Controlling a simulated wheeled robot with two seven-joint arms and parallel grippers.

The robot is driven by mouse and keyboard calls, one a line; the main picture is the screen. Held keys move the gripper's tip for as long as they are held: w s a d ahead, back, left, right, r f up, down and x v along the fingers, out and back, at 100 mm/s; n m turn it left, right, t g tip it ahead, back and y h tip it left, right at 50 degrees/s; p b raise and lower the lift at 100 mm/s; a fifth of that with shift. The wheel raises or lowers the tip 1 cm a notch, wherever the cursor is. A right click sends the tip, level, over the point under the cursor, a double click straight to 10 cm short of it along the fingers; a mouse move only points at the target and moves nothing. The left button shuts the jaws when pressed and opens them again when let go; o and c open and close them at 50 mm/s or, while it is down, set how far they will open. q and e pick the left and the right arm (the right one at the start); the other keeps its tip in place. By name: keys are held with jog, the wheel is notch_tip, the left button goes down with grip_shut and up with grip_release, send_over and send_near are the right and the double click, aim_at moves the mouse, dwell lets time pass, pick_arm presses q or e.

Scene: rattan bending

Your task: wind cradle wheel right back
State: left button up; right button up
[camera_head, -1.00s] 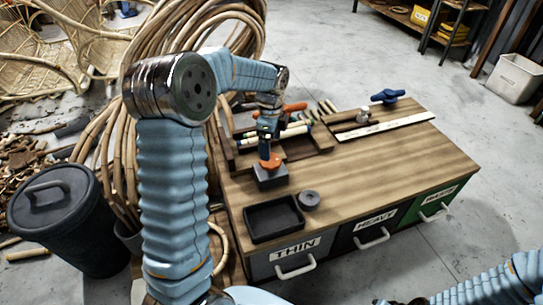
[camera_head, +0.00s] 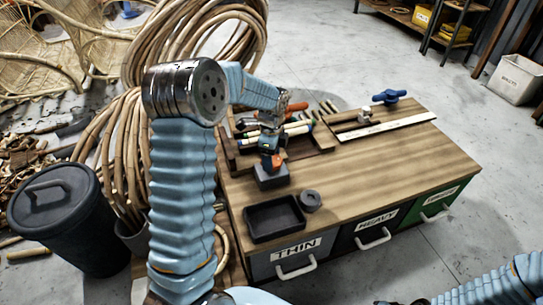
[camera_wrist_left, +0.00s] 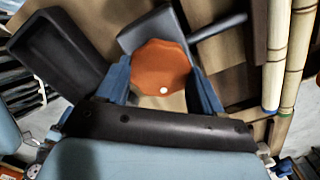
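The orange wheel (camera_head: 277,161) sits on a dark block (camera_head: 271,180) on the wooden bench. In the left wrist view the wheel (camera_wrist_left: 160,65) is lobed, with a small white dot near its lower edge. My left gripper (camera_head: 270,150) reaches down over it. Its two blue fingers (camera_wrist_left: 162,78) lie against opposite sides of the wheel, with no clear gap. A dark bar runs from the block to the upper right in that view. My right arm shows only at the bottom right of the head view; its gripper is out of view.
A black tray (camera_head: 275,236) and a dark round piece (camera_head: 310,201) lie in front of the block. Behind it is a rack of sticks (camera_head: 297,130). A pale strip (camera_head: 388,126) and blue clamp (camera_head: 389,97) lie farther back. The bench's right part is clear.

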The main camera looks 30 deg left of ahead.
pick_arm(q)
jog(key=shift+c, duration=0.9)
jog(key=shift+n, duration=0.3)
jog(key=n, duration=0.3)
jog(key=shift+n, duration=0.3)
jog(key=n, duration=0.6)
jog(key=n+p, duration=0.1)
jog(key=n, duration=0.4)
jog(key=shift+r+n, duration=0.1)
jog(key=shift+n, duration=0.3)
jog(key=n, duration=0.4)
jog(key=shift+n+p, duration=0.3)
jog(key=shift+n, duration=0.1)
